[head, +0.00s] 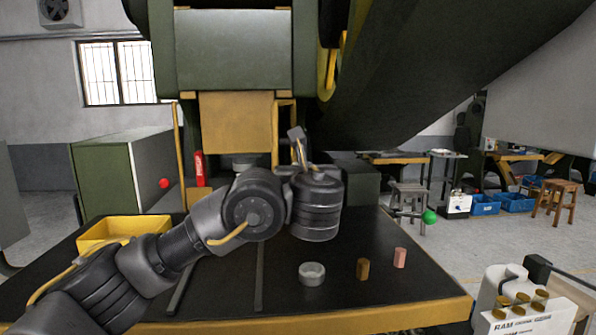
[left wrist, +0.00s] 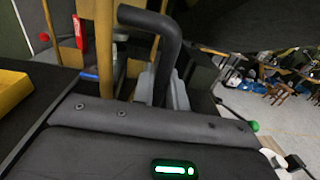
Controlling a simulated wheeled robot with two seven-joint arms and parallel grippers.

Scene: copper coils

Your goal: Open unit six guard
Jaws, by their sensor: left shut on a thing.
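My left arm reaches in from the lower left over the black press table. My left gripper (head: 298,148) points up and away, in front of the press. In the left wrist view its grey fingers (left wrist: 163,88) are shut on a black bent handle (left wrist: 168,42). The handle's lower end is hidden between the fingers. How the handle joins the guard is not clear. My right gripper is not in view.
A yellow bin (head: 122,228) sits at the table's left. A grey ring (head: 312,273), a brass cylinder (head: 363,269) and a pink cylinder (head: 400,257) stand at the front right. A red canister (head: 199,168) stands behind the table. A large dark press part overhangs the right.

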